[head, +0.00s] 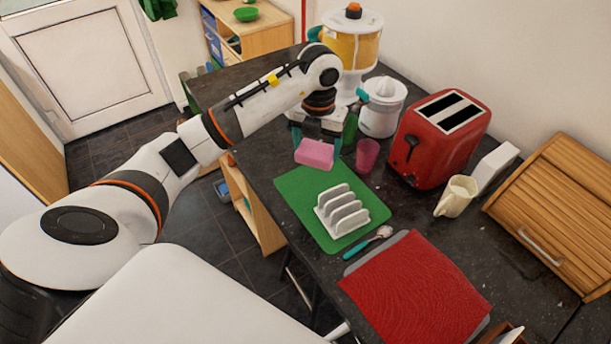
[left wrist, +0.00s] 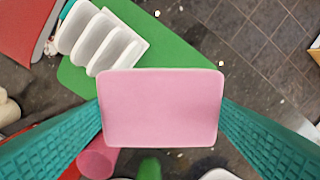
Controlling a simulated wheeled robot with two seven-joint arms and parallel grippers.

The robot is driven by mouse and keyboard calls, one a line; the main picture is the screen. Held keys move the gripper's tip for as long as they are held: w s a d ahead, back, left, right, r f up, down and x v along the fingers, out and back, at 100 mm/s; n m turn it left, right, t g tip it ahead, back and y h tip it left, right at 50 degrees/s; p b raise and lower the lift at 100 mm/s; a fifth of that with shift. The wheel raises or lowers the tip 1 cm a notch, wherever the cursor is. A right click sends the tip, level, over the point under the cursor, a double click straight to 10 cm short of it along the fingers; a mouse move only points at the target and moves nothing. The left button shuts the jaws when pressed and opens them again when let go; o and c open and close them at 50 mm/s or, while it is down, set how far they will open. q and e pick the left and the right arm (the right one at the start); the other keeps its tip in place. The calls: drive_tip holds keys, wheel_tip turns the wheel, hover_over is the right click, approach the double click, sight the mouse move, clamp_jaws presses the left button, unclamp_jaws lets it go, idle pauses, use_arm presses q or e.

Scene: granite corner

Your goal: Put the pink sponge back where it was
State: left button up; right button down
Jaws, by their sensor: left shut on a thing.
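The pink sponge (head: 314,153) is held in my left gripper (head: 317,142), above the far end of the green mat (head: 292,190). In the left wrist view the sponge (left wrist: 160,108) sits between the two teal fingers, which touch its left and right sides. A white rack (head: 341,212) with upright slats stands on the green mat; it also shows in the left wrist view (left wrist: 100,40). The sponge hides part of the mat in the wrist view. My right gripper is in neither view.
A pink cup (head: 367,155) stands close to the right of the sponge. The counter's left edge is close.

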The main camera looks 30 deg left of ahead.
sight(306, 139)
use_arm(q)
drive_tip(key=a+n, duration=0.1)
drive_tip(key=n, duration=0.1)
drive_tip(key=a+n, duration=0.1)
drive_tip(key=n, duration=0.2)
drive_tip(key=w+n, duration=0.1)
drive_tip(key=n, duration=0.2)
drive_tip(key=shift+a+f, duration=0.3)
drive_tip(key=shift+a, duration=0.1)
drive_tip(key=shift+w+a+f+n+p, duration=0.15)
drive_tip(key=shift+a+n+p, duration=0.2)
drive_tip(key=shift+n, duration=0.75)
drive_tip(key=shift+a+f+n, duration=0.1)
drive_tip(key=shift+f+n, duration=0.15)
drive_tip(key=shift+n, duration=0.05)
wheel_tip(306, 139, down, 9)
drive_tip(key=p, duration=0.3)
drive_tip(key=shift+f, duration=0.3)
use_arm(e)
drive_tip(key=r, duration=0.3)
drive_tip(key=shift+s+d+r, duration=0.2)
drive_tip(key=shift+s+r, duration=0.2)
